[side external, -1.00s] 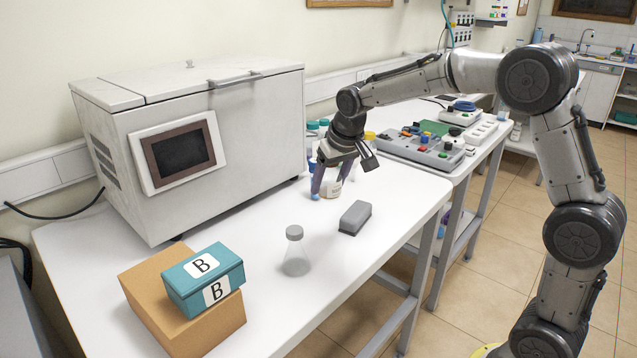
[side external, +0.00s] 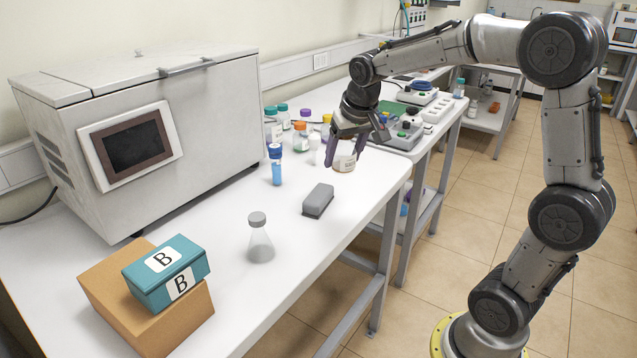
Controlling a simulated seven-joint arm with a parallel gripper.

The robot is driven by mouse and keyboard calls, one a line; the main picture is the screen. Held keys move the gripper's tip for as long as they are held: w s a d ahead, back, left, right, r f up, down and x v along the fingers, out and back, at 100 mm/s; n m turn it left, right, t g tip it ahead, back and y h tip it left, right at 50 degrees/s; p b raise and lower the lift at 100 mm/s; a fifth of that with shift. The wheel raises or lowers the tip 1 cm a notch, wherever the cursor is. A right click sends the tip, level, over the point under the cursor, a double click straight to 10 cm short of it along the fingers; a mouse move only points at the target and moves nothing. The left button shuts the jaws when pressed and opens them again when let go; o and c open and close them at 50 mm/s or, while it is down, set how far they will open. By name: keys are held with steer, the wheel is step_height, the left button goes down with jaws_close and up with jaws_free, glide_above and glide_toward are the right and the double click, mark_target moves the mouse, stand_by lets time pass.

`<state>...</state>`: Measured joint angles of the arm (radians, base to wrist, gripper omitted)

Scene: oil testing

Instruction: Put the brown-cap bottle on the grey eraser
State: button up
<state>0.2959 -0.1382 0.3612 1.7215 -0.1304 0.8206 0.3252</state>
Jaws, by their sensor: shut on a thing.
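The grey eraser (side external: 318,200) lies on the white table, right of the table's middle. My gripper (side external: 346,148) is behind and a little right of it in the picture, pointing down. It is shut on a small pale-labelled bottle (side external: 345,161), which looks raised above the table. The bottle is apart from the eraser. My gripper hides its cap, so I cannot see the cap's colour clearly.
A clear flask with a grey lid (side external: 260,240) stands left of the eraser. A blue-capped vial (side external: 276,165) and several bottles (side external: 301,137) stand behind. A teal box (side external: 167,272) sits on a cardboard box (side external: 145,315) at front left. The table's right edge is near the eraser.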

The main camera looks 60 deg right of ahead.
steer(key=w+d+f, duration=0.1)
steer(key=w+f, duration=0.1)
steer(key=w+d+f, duration=0.1)
steer(key=w+f, duration=0.1)
steer(key=w, duration=0.1)
steer(key=w+d+f, duration=0.1)
steer(key=w+f, duration=0.1)
steer(key=shift+w+f, duration=0.25)
steer(key=shift+w, duration=0.15)
steer(key=shift+w+f, duration=0.3)
steer(key=shift+f, duration=0.15)
steer(key=shift+s+a+x, duration=0.1)
steer(key=shift+s+x, duration=0.05)
steer(key=shift+x, duration=0.7)
steer(key=shift+s+a+x, duration=0.1)
steer(key=shift+s+x, duration=0.05)
steer(key=shift+x, duration=0.7)
steer(key=shift+f, duration=0.25)
steer(key=o, duration=1.5)
steer(key=shift+o, duration=0.2)
